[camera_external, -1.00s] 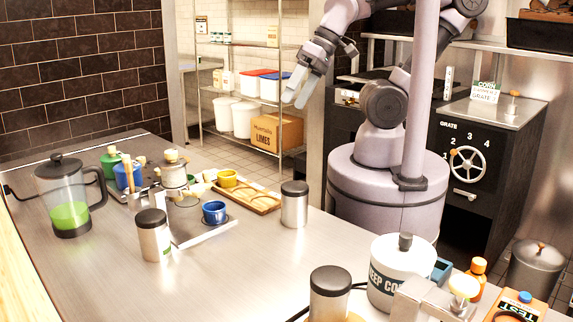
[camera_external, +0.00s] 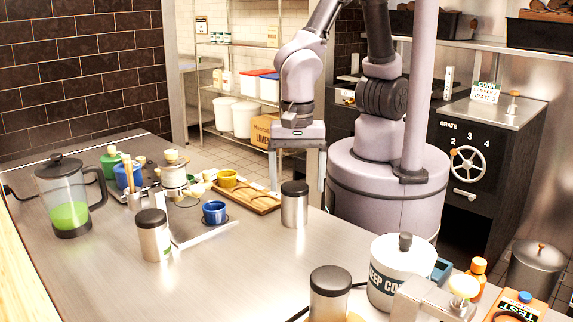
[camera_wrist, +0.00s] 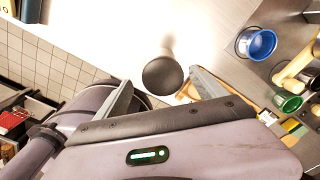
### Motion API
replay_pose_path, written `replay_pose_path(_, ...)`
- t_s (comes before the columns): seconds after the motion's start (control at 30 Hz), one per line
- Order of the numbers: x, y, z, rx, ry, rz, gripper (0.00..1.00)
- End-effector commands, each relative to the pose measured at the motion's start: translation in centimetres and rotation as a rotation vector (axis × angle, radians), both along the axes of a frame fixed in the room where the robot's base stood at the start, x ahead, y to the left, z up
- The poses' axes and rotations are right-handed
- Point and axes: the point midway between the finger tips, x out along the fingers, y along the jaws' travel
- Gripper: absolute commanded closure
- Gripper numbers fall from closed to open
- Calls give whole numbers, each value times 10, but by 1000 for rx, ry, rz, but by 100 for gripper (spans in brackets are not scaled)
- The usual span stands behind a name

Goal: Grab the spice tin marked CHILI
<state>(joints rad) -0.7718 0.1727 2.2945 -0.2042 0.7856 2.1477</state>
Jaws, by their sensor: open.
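Three steel tins with dark lids stand upright on the steel counter: one at the middle (camera_external: 295,207), one at the left (camera_external: 154,238) and one at the front (camera_external: 330,298). No CHILI marking can be read on any of them; the left tin shows a sliver of green label at its right edge. My gripper (camera_external: 297,184) points down, open and empty, close to the middle tin and apparently above it. In the wrist view, a dark round lid (camera_wrist: 162,76) appears between the spread fingers of my gripper (camera_wrist: 162,80), with no contact visible.
Left of the middle tin are a wooden tray (camera_external: 262,203), a blue cup (camera_external: 214,212) and a glass press with green liquid (camera_external: 70,210). A white lidded crock (camera_external: 400,270) and an orange bottle (camera_external: 478,275) stand at the right. The counter's front middle is clear.

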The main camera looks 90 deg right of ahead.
Motion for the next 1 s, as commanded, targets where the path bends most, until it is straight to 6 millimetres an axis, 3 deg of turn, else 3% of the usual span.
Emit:
replay_pose_path(0.17,1,1,-17,0,0,1,19)
replay_pose_path(0.4,5,3,-61,-1,1,0,19)
replay_pose_path(0.6,5,3,-59,1,-1,0,21)
replay_pose_path(0.9,5,3,-59,1,-1,1,80)
replay_pose_path(0.97,5,3,-59,1,-1,1,92)
replay_pose_path(1.0,5,3,-59,1,-1,1,92)
